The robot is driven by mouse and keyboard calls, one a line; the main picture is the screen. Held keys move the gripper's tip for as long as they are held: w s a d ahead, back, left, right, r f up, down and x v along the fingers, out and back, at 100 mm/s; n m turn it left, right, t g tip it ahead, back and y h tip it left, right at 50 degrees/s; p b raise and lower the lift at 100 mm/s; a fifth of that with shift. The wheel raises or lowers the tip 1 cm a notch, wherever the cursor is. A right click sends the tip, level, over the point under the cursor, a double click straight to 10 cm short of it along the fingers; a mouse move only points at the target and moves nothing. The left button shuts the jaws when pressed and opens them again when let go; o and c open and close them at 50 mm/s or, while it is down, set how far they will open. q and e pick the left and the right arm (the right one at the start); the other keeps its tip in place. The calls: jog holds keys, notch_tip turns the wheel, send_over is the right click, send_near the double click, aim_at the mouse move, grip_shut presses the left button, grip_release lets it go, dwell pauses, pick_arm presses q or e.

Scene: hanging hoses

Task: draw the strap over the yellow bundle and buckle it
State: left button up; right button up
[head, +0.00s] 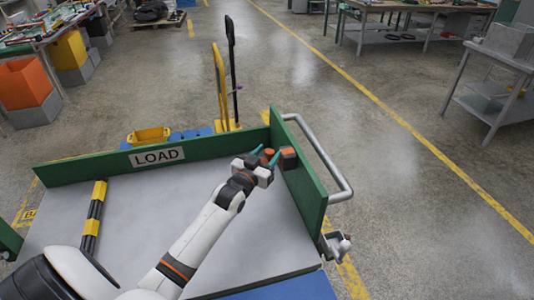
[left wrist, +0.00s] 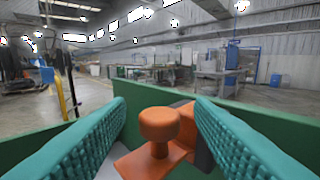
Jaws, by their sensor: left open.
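An orange knob (left wrist: 158,126) stands on an orange plate at the right-hand green wall of the load bed. My left gripper (head: 266,154) is open, and its teal fingers lie on either side of the knob with gaps visible in the left wrist view (left wrist: 160,108). An orange and dark grey block (head: 288,158) sits on the wall just beyond. A yellow-and-black banded bar (head: 93,220) lies on the left of the bed; I cannot tell whether it is the yellow bundle. No strap or buckle can be made out for certain. My right gripper is out of view.
The grey bed (head: 150,235) has a green back wall with a LOAD sign (head: 157,156). A bent metal rail (head: 318,155) runs outside the right wall. A yellow bin (head: 148,136) stands behind. The middle of the bed is bare apart from my arm above it.

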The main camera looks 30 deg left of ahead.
pick_arm(q)
jog(key=shift+w, duration=0.15)
grip_shut()
